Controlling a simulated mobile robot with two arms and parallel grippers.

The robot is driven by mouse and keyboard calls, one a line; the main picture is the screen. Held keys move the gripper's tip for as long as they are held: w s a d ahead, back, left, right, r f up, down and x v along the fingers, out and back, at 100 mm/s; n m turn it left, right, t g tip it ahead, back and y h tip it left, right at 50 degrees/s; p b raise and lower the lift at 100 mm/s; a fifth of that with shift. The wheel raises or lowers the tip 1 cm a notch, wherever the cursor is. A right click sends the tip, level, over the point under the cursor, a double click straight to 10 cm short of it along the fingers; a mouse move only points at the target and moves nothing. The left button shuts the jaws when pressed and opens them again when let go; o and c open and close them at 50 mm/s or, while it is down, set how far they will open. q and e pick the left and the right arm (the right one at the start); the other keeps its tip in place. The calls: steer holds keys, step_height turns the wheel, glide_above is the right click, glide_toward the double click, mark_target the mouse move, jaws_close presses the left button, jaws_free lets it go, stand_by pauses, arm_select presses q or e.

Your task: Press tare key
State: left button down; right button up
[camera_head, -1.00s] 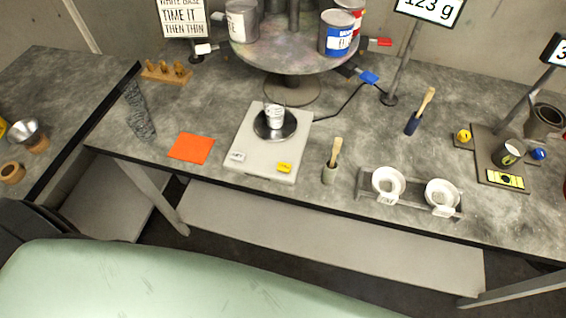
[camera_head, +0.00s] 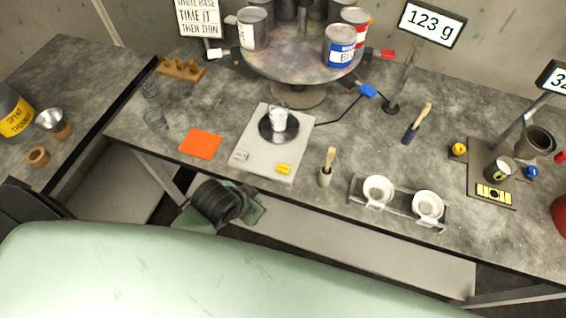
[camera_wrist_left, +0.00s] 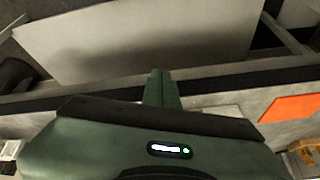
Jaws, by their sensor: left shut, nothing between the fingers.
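A pale scale (camera_head: 259,150) stands on the grey bench with a small white cup (camera_head: 278,120) on its dark round pan. Its front edge has a whitish key (camera_head: 241,156) at the left and a yellow key (camera_head: 283,169) at the right; their lettering is too small to read. A display (camera_head: 430,24) on a post reads 123 g. My left arm's dark and green end part shows low at the bench's front edge, left of the scale and apart from it. In the left wrist view my left gripper (camera_wrist_left: 160,75) is shut and empty. My right gripper is not seen.
An orange card (camera_head: 201,144) lies left of the scale. A brush in a small pot (camera_head: 326,168) and a rack with two white cups (camera_head: 400,208) stand to the right. A turntable (camera_head: 300,62) with paint cans is behind. The bench's front edge lies near my left arm.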

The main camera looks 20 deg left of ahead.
arm_select(q)
steer(key=w+d+r+m, duration=0.1)
steer(key=w+r, duration=0.1)
steer(key=w+d+r+m+t+h, duration=0.1)
steer(key=w+r+m, duration=0.1)
steer(key=w+r, duration=0.1)
steer(key=w+d+r+m+t, duration=0.1)
steer(key=w+r, duration=0.1)
steer(key=r, duration=0.1)
steer(key=shift+w+r+h+p, duration=0.2)
steer(key=shift+w+h+p, duration=0.05)
steer(key=shift+h+p, duration=0.1)
step_height(320, 180, up, 7)
steer(key=w+d+m+t+h, duration=0.1)
steer(key=w+m, duration=0.1)
steer(key=m, duration=0.4)
steer(key=shift+w+p, duration=0.25)
steer(key=shift+p, duration=0.1)
steer(key=shift+h, duration=0.25)
steer(key=b, duration=0.8)
glide_above(280, 171)
step_height(280, 171, down, 7)
steer(key=shift+r, duration=0.15)
steer(key=shift+f+b, duration=0.45)
steer(key=shift+f, duration=0.5)
steer(key=shift+f, duration=0.1)
